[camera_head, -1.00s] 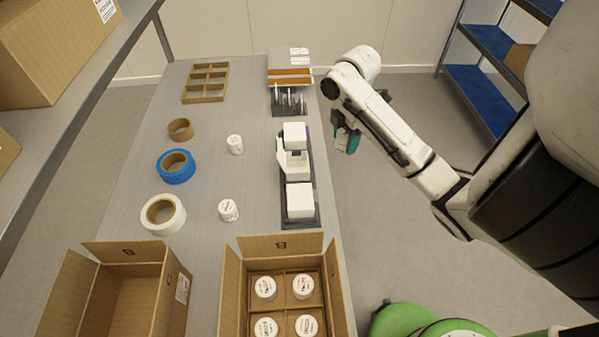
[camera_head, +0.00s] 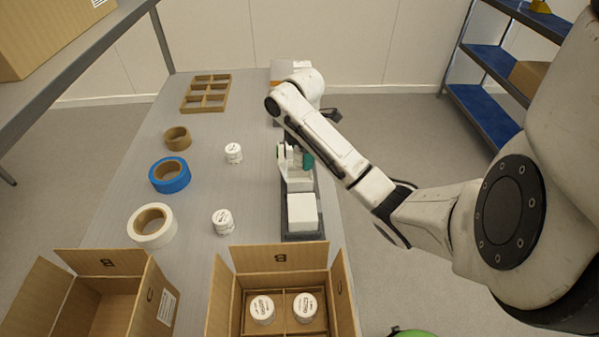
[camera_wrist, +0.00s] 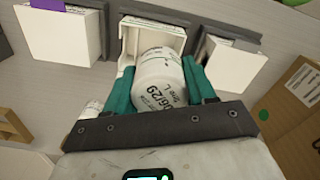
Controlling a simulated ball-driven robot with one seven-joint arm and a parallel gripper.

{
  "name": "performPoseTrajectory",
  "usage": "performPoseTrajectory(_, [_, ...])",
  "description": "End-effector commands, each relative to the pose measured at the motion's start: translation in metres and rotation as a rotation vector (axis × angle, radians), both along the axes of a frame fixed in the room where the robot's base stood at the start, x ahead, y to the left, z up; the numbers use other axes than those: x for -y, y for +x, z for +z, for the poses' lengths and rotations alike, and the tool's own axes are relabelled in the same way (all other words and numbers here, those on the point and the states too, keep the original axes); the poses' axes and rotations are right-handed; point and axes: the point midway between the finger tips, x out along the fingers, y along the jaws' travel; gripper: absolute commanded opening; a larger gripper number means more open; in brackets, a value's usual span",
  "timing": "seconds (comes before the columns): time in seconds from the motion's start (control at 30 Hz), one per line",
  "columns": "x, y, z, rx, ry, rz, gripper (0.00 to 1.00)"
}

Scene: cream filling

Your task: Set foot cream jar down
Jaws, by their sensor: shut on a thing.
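The jar in my gripper, a white jar (camera_wrist: 160,88) with dark print, shows in the wrist view; its label is too unclear to name the cream. My gripper (camera_wrist: 158,68) is shut on it, with a teal finger on each side. The jar is in front of an open white holder (camera_wrist: 133,40), partly over its opening; I cannot tell whether it touches the holder's floor. In the head view my gripper (camera_head: 307,160) is over the white holder (camera_head: 297,181) at the table's right side, and the jar is hidden.
White boxes stand either side of the holder; the near one (camera_head: 302,213) shows clearly. Two white jars (camera_head: 233,153) (camera_head: 223,221) stand on the table (camera_head: 205,185). Tape rolls (camera_head: 170,175) lie at left. An open carton (camera_head: 280,260) holding jars and an empty carton (camera_head: 105,285) are in front.

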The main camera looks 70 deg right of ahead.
Motion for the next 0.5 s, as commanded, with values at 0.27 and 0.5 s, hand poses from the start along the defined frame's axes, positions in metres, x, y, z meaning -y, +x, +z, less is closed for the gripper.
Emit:
performPoseTrajectory(0.27, [0.000, 0.009, -0.013, 0.001, -0.001, 0.001, 0.22])
performPoseTrajectory(0.5, [0.000, 0.009, -0.041, 0.000, -0.001, 0.000, 0.22])
